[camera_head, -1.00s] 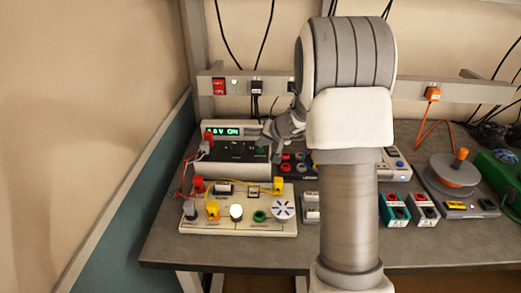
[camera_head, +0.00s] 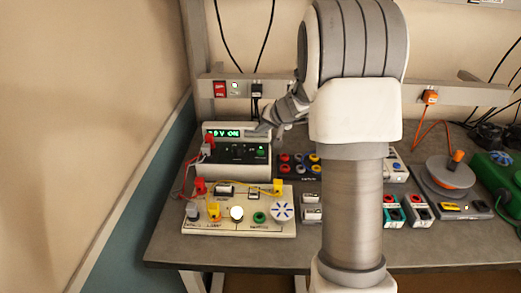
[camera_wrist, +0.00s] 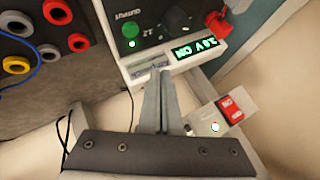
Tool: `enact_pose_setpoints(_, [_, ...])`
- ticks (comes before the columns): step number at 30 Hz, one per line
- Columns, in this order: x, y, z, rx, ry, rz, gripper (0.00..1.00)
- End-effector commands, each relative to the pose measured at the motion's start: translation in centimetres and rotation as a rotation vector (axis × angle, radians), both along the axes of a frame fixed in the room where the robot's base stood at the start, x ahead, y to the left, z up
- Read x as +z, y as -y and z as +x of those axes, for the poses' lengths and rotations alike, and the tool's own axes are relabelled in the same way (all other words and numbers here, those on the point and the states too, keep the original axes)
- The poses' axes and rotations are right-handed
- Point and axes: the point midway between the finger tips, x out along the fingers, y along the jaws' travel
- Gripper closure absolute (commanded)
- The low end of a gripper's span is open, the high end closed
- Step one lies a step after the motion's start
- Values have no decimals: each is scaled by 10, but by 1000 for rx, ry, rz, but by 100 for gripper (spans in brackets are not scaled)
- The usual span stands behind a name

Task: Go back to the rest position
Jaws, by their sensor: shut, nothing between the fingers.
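My gripper (camera_head: 262,130) is at the right end of the power supply (camera_head: 235,153), near the top of its case. In the wrist view the gripper (camera_wrist: 163,72) has its fingers together with nothing between them. The tips point at the power supply's edge (camera_wrist: 150,45); I cannot tell whether they touch it. The supply's green display (camera_head: 223,133) is lit and ends in "V ON"; it also shows in the wrist view (camera_wrist: 194,49). My arm hides part of the bench behind it.
A circuit board (camera_head: 240,222) with a lit white lamp (camera_head: 237,213) stands in front. Coloured sockets (camera_head: 300,163) lie to the right. A cable reel (camera_head: 447,175) and green case (camera_head: 495,170) stand far right. A rail with a red switch (camera_head: 219,89) runs along the back.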

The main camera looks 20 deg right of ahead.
Motion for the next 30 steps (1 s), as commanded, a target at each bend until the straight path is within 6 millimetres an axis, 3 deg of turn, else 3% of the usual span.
enact_pose_setpoints(9, [0,0,0,1,1,0,100])
enact_pose_setpoints(14, [14,-14,-9,31,1,-3,100])
enact_pose_setpoints(20, [54,-57,-48,136,-8,-18,100])
enact_pose_setpoints(30, [99,-119,-141,305,-66,-90,100])
